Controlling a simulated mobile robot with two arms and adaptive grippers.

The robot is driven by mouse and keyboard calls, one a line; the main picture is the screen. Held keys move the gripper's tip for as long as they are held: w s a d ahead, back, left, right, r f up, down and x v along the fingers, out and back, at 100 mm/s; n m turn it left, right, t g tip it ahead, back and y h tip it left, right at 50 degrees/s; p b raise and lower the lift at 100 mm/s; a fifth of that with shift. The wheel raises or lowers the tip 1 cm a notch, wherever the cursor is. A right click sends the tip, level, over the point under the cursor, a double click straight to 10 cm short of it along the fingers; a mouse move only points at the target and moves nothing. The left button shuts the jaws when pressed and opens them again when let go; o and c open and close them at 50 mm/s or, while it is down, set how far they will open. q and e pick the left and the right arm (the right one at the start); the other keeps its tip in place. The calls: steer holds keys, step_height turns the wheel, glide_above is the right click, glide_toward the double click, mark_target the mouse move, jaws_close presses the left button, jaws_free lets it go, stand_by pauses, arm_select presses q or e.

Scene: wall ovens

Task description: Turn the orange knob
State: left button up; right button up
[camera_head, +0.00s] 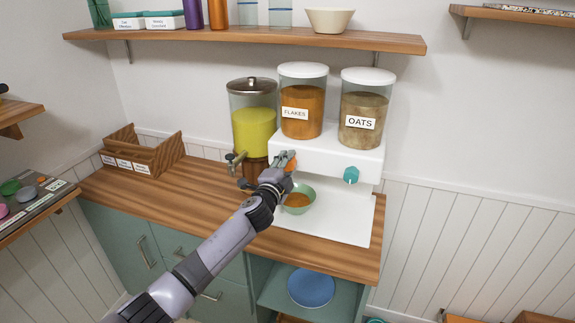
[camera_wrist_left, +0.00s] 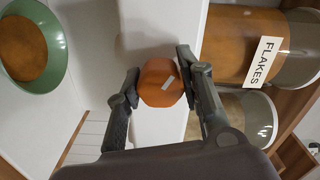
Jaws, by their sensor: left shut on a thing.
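The orange knob (camera_wrist_left: 160,83) sits on the front of the white dispenser (camera_head: 330,158), below the flakes container (camera_head: 302,109). My left gripper (camera_wrist_left: 157,86) is shut on the knob, with one finger on each side of it. In the head view the left gripper (camera_head: 285,163) covers most of the knob, and a bit of orange shows beside the fingers. A green bowl (camera_head: 309,190) with orange-brown flakes in it stands under the dispenser; it also shows in the wrist view (camera_wrist_left: 57,42). My right gripper is not in view.
A teal knob (camera_head: 350,175) is on the dispenser's right, under the oats container (camera_head: 363,107). A yellow drink dispenser (camera_head: 253,130) with a tap stands close left of my gripper. A wooden box (camera_head: 142,155) is at the counter's left.

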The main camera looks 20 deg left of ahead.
arm_select(q)
steer(key=shift+f, duration=0.1)
steer(key=o, duration=1.2)
steer(key=shift+s, duration=0.1)
steer(key=s, duration=1.2)
steer(key=shift+a, duration=0.15)
steer(key=shift+w, duration=0.1)
